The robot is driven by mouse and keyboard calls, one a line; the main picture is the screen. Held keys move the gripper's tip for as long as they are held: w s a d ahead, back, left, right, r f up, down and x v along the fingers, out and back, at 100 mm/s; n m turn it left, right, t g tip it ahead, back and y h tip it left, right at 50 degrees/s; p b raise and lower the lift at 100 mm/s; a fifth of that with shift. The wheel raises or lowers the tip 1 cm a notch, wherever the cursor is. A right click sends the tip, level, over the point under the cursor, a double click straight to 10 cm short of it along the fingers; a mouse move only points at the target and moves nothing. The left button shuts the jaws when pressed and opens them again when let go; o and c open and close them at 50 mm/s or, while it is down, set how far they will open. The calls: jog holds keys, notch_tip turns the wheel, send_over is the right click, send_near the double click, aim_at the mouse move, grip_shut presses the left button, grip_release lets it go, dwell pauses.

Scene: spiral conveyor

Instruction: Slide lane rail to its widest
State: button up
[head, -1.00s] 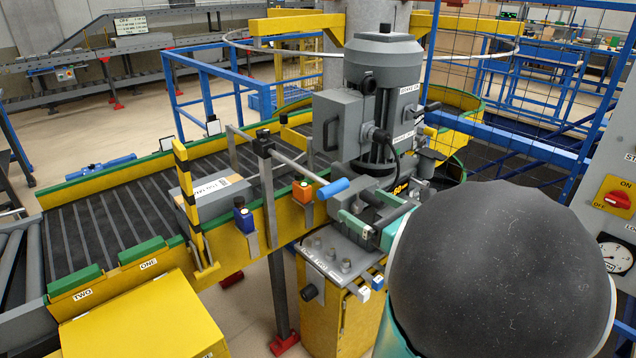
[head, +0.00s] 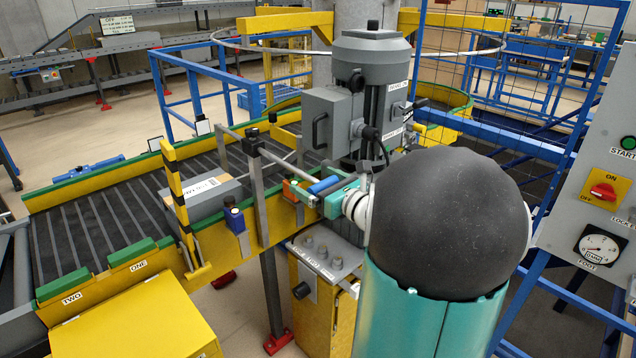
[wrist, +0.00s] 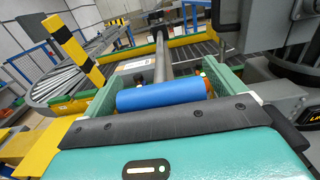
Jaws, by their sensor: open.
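The lane rail's blue handle (head: 324,185) sits at the near end of a grey rod (head: 285,165). The rod passes through a dark clamp on an upright post (head: 262,195) and reaches over the conveyor. My gripper (head: 320,194) is at the handle. In the wrist view, the blue handle (wrist: 160,95) lies crosswise between the two green fingers of my gripper (wrist: 163,88), with a finger beyond each end. The fingers are open; whether either touches the handle I cannot tell. My arm hides part of the machine behind it.
A grey carton (head: 205,193) lies on the dark roller conveyor (head: 95,225), near a yellow-black striped post (head: 177,195). Blue (head: 235,220) and orange-fronted units sit on the yellow side wall. A grey motor machine (head: 365,95) stands close behind my gripper. A control panel (head: 600,200) is right.

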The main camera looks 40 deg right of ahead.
aim_at(259, 148)
jog(key=c, duration=1.4)
jog(key=w, duration=2)
jog(key=shift+w+a, duration=0.15)
jog(key=shift+a, duration=0.15)
jog(key=shift+w+r, duration=0.15)
jog(key=shift+w, duration=0.15)
